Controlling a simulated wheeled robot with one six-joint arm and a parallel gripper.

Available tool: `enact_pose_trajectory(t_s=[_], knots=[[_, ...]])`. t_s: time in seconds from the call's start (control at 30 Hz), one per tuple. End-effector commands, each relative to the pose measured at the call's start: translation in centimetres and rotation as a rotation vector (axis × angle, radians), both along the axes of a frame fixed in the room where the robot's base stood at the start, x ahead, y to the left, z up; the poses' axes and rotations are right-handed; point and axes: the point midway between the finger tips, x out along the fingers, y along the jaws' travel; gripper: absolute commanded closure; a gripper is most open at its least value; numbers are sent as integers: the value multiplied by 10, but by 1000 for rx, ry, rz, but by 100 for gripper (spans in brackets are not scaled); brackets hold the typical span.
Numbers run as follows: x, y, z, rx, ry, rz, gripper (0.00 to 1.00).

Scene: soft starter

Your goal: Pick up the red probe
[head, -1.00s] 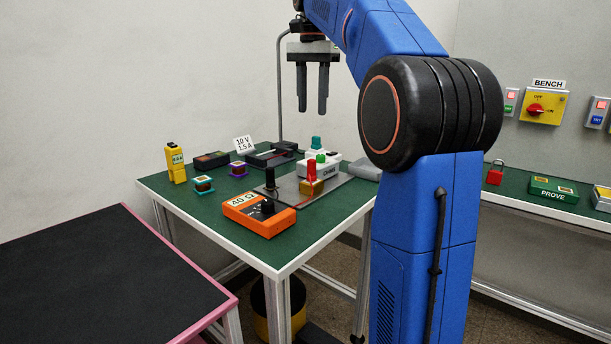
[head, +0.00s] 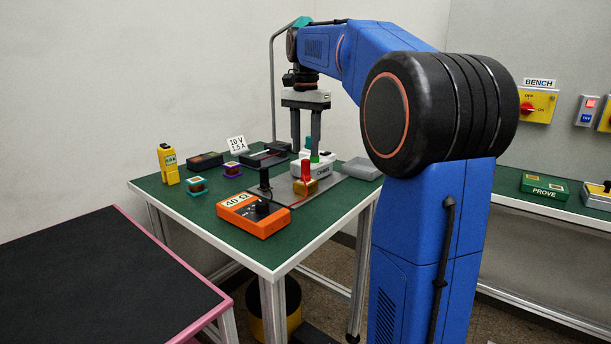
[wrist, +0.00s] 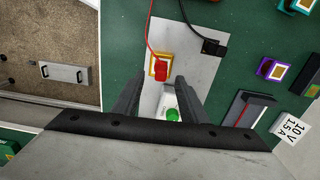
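The red probe (head: 305,171) stands upright on a brass-coloured block (head: 301,187) on a grey plate. In the wrist view the red probe (wrist: 160,70) shows from above with a red lead, just beyond my fingertips. My gripper (head: 305,151) is open and empty, pointing down above and close to the probe. In the wrist view the two fingers of my gripper (wrist: 160,82) are spread to either side of the probe's line. I cannot tell the exact height gap.
A black probe (head: 264,178) stands to the left on the same plate (head: 338,187). The white OHMS meter (head: 318,171) with a green button is close to my fingers. An orange 40 Ω box (head: 253,217) is in front. Small blocks lie left.

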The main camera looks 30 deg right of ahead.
Motion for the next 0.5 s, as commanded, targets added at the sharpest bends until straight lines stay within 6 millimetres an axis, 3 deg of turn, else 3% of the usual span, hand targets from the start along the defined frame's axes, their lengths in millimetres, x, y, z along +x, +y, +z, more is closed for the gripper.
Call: enact_pose_trajectory(t_s=[0.17,0.5], knots=[[1,-1,-11,0,2,0,61],[3,-3,-51,1,1,0,61]])
